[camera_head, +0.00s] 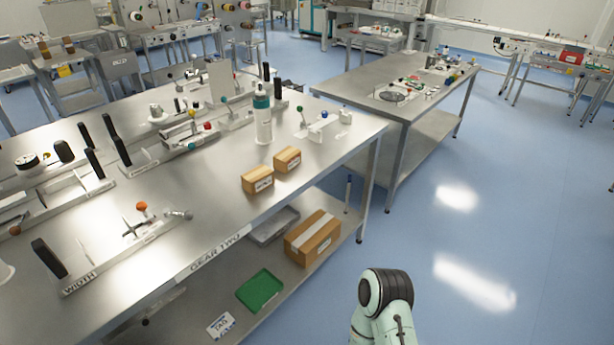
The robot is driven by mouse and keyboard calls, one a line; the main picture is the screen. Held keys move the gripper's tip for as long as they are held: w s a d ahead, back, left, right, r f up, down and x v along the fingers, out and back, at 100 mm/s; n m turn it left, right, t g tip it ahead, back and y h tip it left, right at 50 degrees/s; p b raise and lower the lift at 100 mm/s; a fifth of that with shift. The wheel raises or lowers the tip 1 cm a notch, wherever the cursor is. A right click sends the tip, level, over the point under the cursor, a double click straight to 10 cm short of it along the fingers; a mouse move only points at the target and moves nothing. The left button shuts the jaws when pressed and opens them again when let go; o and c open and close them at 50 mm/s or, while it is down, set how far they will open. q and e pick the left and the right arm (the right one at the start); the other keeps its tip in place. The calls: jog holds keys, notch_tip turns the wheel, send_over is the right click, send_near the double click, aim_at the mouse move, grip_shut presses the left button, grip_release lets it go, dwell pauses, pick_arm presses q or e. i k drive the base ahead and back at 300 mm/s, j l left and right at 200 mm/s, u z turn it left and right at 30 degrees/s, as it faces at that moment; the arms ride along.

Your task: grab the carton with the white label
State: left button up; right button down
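Two small brown cartons stand close together near the front edge of the steel table. The nearer carton (257,180) has a pale label with dark marks on its front face. The farther carton (287,160), just to its right, also shows a small pale label. A larger brown carton (312,238) sits on the lower shelf, with a white strip across its top and a small pale patch on its side. I cannot tell which one the task means. A rounded pale green and black part of my arm shows at the bottom; neither gripper is in view.
The steel table (215,200) holds a bottle (263,117) behind the cartons, and several fixtures left. A green tray (260,291) and a grey tray (273,226) lie on its shelf. A second table (360,88) stands behind right. Blue floor (510,220) is clear on the right.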

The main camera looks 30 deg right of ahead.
aim_at(258, 178)
jog(key=z, duration=0.55)
jog(key=l+u, duration=0.1)
jog(key=u, duration=0.4)
jog(key=i+l+u, duration=0.1)
jog(key=u, duration=0.4)
jog(key=l+u, duration=0.25)
jog(key=u, duration=0.2)
jog(key=l+u, duration=0.35)
jog(key=l, duration=0.15)
jog(key=k+l+u, duration=0.15)
jog(key=l+u, duration=0.15)
jog(key=l, duration=0.2)
jog(key=k+l, duration=0.1)
jog(key=l, duration=0.25)
jog(key=k+l+u, duration=0.15)
jog(key=l, duration=0.55)
jog(key=k+u, duration=0.05)
